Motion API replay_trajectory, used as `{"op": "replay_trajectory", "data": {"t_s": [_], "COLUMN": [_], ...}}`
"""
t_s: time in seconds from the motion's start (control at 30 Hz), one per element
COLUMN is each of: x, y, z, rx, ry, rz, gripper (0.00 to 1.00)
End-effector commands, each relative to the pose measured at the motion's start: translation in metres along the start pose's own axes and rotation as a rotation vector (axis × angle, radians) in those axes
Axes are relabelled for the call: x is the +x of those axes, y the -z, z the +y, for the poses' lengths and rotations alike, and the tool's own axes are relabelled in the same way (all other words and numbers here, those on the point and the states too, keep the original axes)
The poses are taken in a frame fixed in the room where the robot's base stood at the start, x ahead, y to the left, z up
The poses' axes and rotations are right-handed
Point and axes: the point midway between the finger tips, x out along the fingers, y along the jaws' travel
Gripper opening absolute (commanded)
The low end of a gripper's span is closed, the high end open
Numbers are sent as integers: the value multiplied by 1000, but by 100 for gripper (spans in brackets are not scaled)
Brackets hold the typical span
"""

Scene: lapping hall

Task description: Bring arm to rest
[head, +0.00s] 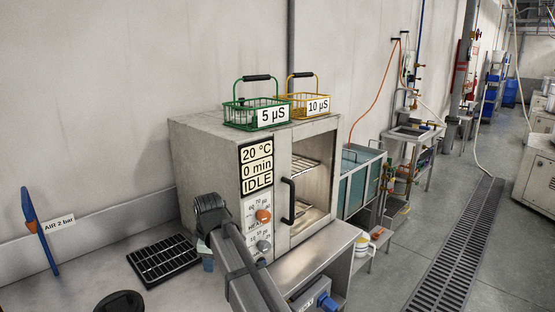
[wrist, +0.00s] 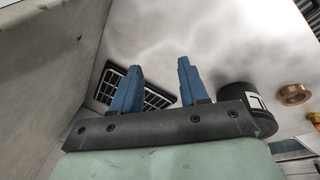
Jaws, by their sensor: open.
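My arm reaches up from the bottom of the head view, and my gripper (head: 207,262) points down in front of the left part of the grey oven (head: 205,160). In the wrist view its two blue fingers (wrist: 157,88) stand apart with nothing between them. The gripper is open and empty. In the head view the fingers are mostly hidden behind the arm's end. Beyond the fingers, the wrist view shows a pale surface and a black grid tray (wrist: 152,97).
The oven panel (head: 257,168) reads 20 °C, 0 min, IDLE. A green basket (head: 240,115) and a yellow basket (head: 300,105) stand on top. A black grid tray (head: 165,260) lies left of my gripper. A black container (wrist: 247,98) is right of the fingers. A blue-orange paddle (head: 38,228) stands far left.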

Motion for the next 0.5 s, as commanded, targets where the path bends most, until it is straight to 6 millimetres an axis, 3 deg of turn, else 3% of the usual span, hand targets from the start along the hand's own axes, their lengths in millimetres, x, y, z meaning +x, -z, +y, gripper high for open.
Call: {"op": "replay_trajectory", "data": {"t_s": [0.03,0.27,0.5], "x": [8,35,55], "y": [-28,-127,-230], "z": [2,21,23], "rx": [69,371,681], "ry": [-18,-110,-208], "rz": [2,25,55], "gripper": [44,44,44]}}
